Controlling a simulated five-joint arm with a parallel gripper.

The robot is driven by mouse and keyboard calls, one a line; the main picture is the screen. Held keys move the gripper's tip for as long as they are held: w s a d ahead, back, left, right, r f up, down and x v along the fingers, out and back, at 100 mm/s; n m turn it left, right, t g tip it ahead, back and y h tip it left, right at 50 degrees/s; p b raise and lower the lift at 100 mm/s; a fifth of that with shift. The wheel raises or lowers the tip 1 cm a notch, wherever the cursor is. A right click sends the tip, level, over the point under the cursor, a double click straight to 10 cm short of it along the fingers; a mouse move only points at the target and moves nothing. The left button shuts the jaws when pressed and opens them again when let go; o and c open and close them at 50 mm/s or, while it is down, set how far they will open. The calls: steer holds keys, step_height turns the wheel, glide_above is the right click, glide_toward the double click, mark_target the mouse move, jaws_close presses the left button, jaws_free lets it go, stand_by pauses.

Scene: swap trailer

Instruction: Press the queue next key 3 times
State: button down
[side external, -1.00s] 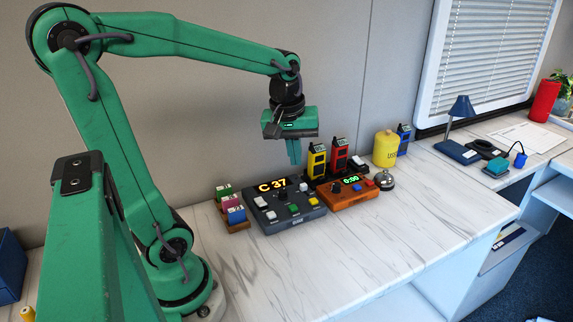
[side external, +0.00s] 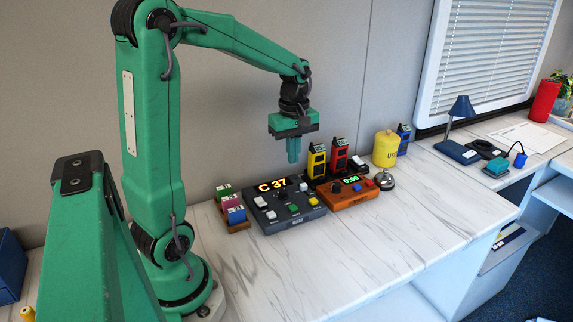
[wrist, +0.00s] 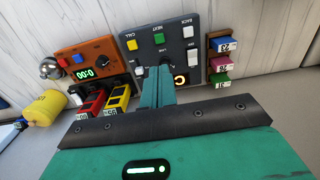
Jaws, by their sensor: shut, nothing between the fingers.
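The dark grey queue console (side external: 292,220) stands on the counter, and its display (side external: 270,184) reads C 37. Its green key (side external: 294,208) sits between a white key and a yellow key (side external: 313,201). In the wrist view the console shows upside down, and the green key (wrist: 158,38) is labelled NEXT, between CALL and BACK. My gripper (side external: 293,161) is shut and empty, pointing down above the back of the console, apart from the keys. In the wrist view its fingers (wrist: 158,78) hide part of the console's display.
An orange timer box (side external: 348,192) reading 0:00 stands right of the console, with a bell (side external: 386,180) beyond. Yellow and red devices (side external: 339,156) stand behind. A rack of coloured blocks (side external: 230,205) is at the left. The counter's front is clear.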

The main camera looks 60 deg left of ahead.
mark_target(292, 207)
step_height(292, 207, down, 14)
steer(key=shift+f, duration=0.1)
stand_by(0.9)
steer(key=shift+f, duration=1)
steer(key=shift+s, duration=0.1)
steer(key=shift+d+r, duration=0.1)
steer(key=shift+r, duration=0.05)
step_height(292, 207, up, 14)
steer(key=shift+w+r, duration=0.2)
stand_by(0.3)
stand_by(2.8)
